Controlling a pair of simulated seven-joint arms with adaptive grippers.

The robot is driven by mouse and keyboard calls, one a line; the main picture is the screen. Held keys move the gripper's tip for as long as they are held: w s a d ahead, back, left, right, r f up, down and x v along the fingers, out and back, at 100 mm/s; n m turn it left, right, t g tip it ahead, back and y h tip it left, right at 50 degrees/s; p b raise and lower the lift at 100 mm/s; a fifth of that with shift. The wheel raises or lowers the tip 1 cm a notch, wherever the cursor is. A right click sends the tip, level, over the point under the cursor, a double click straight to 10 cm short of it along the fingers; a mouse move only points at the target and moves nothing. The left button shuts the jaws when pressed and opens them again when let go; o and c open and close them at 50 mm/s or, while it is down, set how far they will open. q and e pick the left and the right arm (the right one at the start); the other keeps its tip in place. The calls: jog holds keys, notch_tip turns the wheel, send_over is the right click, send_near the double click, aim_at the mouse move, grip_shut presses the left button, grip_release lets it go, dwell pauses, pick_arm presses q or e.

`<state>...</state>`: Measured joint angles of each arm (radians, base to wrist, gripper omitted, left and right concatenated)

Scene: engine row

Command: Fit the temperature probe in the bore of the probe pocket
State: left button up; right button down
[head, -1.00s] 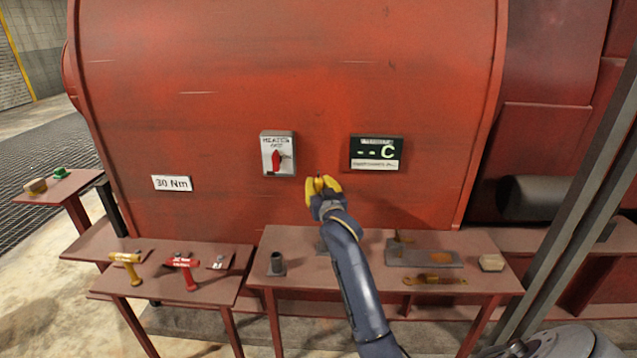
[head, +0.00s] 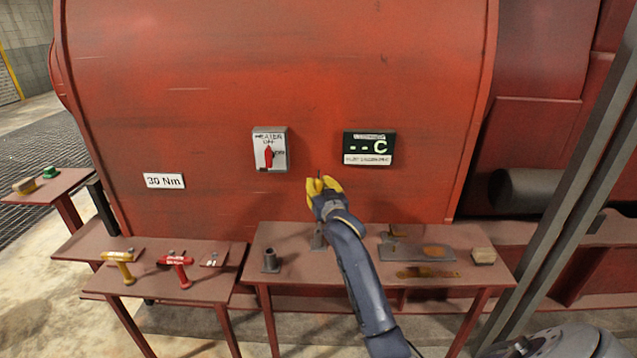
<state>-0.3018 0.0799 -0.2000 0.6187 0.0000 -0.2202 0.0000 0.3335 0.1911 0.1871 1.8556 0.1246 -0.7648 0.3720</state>
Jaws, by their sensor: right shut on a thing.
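My right gripper (head: 323,184) has yellow fingers and is raised above the middle table, in front of the red engine casing. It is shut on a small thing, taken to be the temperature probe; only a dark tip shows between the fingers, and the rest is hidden. A short dark grey tube on a flat base (head: 271,261) stands upright on the table, left of and below the gripper; it may be the probe pocket. Another grey piece (head: 318,240) stands partly hidden behind my right wrist. I cannot tell for certain which is the pocket. My left gripper is out of view.
A grey plate (head: 402,251) and a pale block (head: 483,256) lie at right. Yellow (head: 122,265) and red (head: 177,268) tools stand on the left table.

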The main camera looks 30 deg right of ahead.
jog(key=shift+f, duration=5.75)
jog(key=c, duration=1.1)
grip_release()
jog(key=shift+s, duration=0.1)
jog(key=v, duration=1.1)
jog(key=shift+s+a, duration=0.25)
jog(key=shift+s, duration=0.1)
